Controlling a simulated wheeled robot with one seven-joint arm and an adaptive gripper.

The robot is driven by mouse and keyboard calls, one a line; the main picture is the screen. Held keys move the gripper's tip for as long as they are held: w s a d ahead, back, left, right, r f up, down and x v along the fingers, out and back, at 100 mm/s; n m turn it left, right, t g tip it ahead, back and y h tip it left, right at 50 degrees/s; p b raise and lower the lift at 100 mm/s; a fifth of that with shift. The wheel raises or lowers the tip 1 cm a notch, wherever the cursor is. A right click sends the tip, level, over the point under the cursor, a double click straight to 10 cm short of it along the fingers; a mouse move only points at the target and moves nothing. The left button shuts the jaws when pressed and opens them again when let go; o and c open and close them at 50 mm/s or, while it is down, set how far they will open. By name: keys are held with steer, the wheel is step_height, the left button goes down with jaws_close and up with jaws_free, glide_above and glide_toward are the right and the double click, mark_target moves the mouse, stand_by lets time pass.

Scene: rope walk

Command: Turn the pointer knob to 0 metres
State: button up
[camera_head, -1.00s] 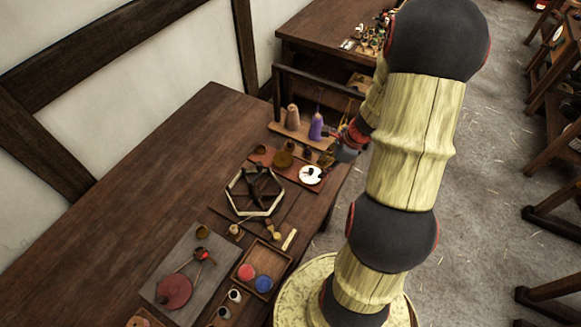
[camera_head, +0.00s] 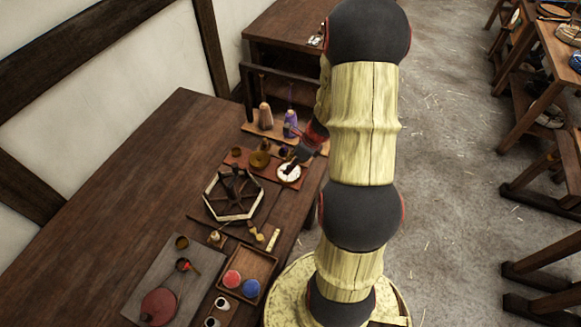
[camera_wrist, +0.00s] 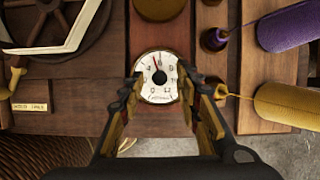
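The white round dial (camera_wrist: 150,92) with printed numbers shows in the wrist view. A small dark knob (camera_wrist: 159,77) sits at its middle. A thin red pointer (camera_wrist: 155,60) points toward the top of the dial, slightly left. A 0 seems printed at the dial's lower left; the other numerals are small. My gripper (camera_wrist: 159,76) is open, one finger at each side of the dial. Nothing shows between the fingers but the dial and knob.
A hexagonal frame (camera_head: 207,201) with a wheel inside stands left of the dial. Purple (camera_wrist: 288,28) and yellow (camera_wrist: 290,104) thread spools lie to the right in the wrist view. A brass dish (camera_head: 260,160) sits beside the dial. The table's far left (camera_head: 110,190) is bare.

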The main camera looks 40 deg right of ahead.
steer(key=shift+w+a+f, duration=0.1)
steer(key=shift+w+f, duration=0.05)
steer(key=shift+f, duration=0.2)
steer(key=shift+c, duration=0.3)
steer(key=c, duration=0.7)
jaws_close()
